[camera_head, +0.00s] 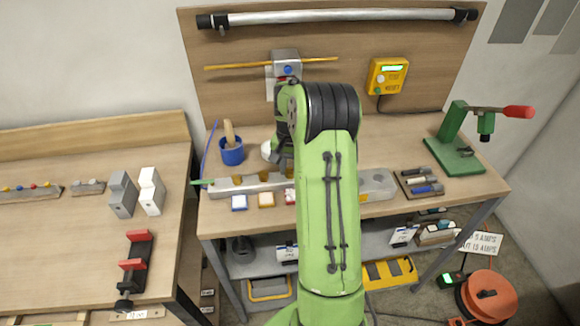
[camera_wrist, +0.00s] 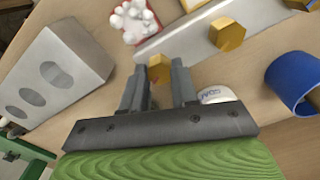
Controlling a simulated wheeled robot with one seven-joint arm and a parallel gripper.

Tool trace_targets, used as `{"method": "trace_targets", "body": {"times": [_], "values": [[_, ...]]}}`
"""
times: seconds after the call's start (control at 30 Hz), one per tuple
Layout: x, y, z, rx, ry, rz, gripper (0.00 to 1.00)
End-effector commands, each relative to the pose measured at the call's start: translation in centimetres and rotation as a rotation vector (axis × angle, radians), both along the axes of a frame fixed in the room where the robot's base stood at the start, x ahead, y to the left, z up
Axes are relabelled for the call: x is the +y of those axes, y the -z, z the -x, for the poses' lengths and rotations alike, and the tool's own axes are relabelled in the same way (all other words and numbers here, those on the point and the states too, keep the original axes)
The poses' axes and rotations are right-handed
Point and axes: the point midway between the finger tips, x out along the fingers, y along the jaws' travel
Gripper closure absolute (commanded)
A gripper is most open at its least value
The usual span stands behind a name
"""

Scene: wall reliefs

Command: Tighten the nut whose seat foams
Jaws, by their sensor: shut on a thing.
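In the wrist view my gripper (camera_wrist: 158,78) is shut on a brass hex nut (camera_wrist: 158,66), which sits between its fingertips at the near end of a long pale metal bar (camera_wrist: 188,38). Two more brass nuts show farther along the bar, one of them whole (camera_wrist: 227,33). A white, lumpy, foam-like clump (camera_wrist: 133,18) with red showing through lies beside the bar near the held nut. The seat under the held nut is hidden. In the head view my arm covers the middle of the bar (camera_head: 232,186) and most of my gripper.
A grey block with oval holes (camera_wrist: 60,72), a blue cup (camera_wrist: 297,82) and a white container with lettering (camera_wrist: 216,95) stand close to my gripper. A green press (camera_head: 455,145) stands at the bench's right, beside a tool tray (camera_head: 402,182).

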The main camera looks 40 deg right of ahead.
Motion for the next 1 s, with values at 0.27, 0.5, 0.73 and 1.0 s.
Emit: {"method": "trace_targets", "body": {"times": [0.27, 0.5, 0.73, 1.0], "values": [[-0.01, -0.08, 0.02, -0.001, 0.228, 0.000, 1.00], [-0.01, -0.08, 0.03, -0.002, 0.456, 0.000, 1.00], [-0.02, -0.08, 0.06, -0.002, 0.659, 0.000, 1.00], [-0.05, -0.10, 0.10, -0.002, 0.839, 0.000, 1.00]]}}
